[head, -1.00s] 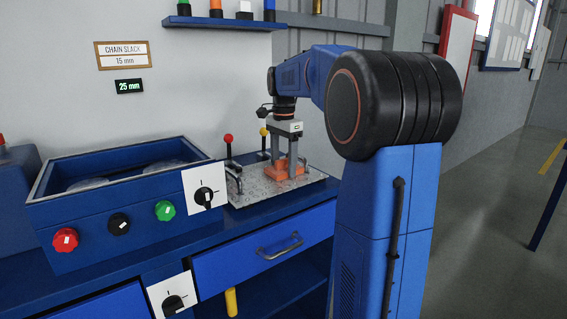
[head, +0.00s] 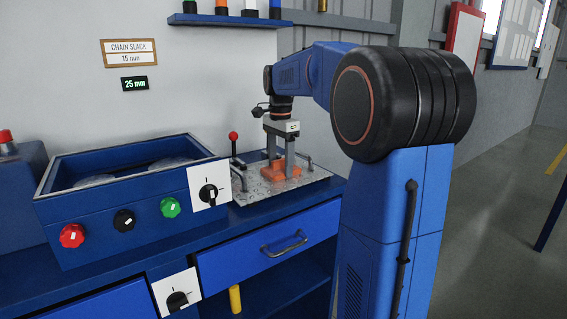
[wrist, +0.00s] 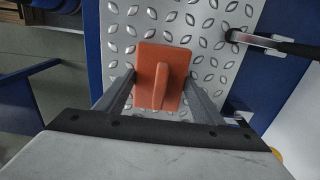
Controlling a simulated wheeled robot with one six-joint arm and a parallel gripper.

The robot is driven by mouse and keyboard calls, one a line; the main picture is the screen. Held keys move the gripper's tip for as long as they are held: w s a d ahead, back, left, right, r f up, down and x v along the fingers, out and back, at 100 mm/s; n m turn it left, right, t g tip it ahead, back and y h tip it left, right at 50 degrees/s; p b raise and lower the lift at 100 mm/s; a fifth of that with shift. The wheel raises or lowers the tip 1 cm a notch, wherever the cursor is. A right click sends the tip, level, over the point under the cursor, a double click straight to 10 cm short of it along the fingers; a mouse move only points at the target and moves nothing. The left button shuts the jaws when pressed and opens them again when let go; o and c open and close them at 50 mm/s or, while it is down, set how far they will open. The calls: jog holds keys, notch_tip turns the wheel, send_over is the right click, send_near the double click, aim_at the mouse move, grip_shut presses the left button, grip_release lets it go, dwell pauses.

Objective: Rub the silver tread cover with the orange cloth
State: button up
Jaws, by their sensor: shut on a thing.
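The silver tread cover (head: 310,181) is a flat plate with raised diamond marks, lying on the blue bench right of the roller box. The orange cloth (head: 276,170) is a block-like pad with an upright grip, and it shows in the wrist view (wrist: 147,62) flat over the tread. My gripper (head: 281,165) points down over the plate, its grey fingers shut on the cloth's grip. The wrist view shows the fingers (wrist: 163,88) on either side of that grip. The cloth appears to touch the plate; its underside is hidden.
A lever with a red knob (head: 233,136) stands at the plate's back left. Handles stand near the plate's edges, one at the right (head: 310,163). The blue roller box (head: 120,205) with knobs is on the left. A display (head: 135,83) reads 25 mm.

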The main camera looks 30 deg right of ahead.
jog(key=shift+d, duration=1.5)
jog(key=shift+a+f, duration=0.15)
jog(key=shift+a, duration=0.7)
jog(key=shift+a, duration=0.75)
jog(key=shift+d+r, duration=0.2)
jog(key=shift+d, duration=0.65)
jog(key=shift+d, duration=0.1)
jog(key=shift+d+f, duration=0.1)
jog(key=shift+d, duration=0.55)
jog(key=shift+a, duration=0.85)
jog(key=shift+a, duration=0.1)
